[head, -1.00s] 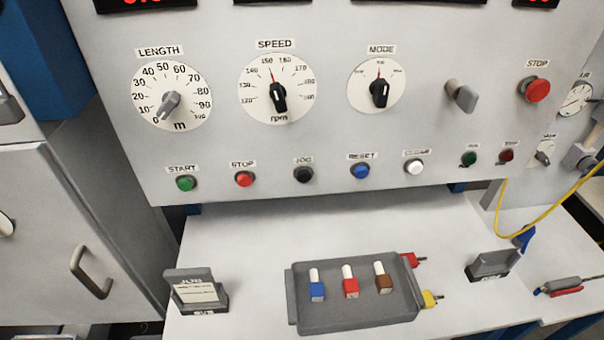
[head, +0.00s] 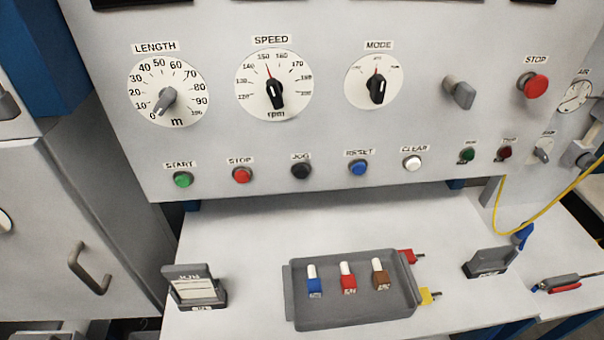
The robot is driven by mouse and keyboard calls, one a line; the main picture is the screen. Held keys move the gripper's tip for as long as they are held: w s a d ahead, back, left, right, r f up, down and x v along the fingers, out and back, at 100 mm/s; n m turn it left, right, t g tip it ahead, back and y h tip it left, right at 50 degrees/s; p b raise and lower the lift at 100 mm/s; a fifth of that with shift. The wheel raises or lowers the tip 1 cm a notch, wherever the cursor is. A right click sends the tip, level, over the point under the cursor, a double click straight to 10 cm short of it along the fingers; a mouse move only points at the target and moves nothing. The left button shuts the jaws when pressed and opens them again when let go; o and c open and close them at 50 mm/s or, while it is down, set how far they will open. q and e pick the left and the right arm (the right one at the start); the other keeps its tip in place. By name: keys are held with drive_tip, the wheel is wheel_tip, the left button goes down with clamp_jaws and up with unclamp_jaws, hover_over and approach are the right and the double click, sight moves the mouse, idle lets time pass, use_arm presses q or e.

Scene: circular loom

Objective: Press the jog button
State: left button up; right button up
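The jog button (head: 301,171) is a round black button under a JOG label, in the middle of the lower button row on the grey control panel (head: 210,140). A blue RESET button (head: 359,167) sits to its right and a red STOP button (head: 242,175) to its left. Nothing touches or covers the jog button. Neither of my grippers shows in the head view.
A green START button (head: 183,179) and a white CLEAR button (head: 412,163) share the row. Below, a grey tray (head: 350,318) with blue, red and brown pieces stands on the white shelf (head: 245,225). A yellow cable (head: 545,225) hangs at right. Space before the buttons is clear.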

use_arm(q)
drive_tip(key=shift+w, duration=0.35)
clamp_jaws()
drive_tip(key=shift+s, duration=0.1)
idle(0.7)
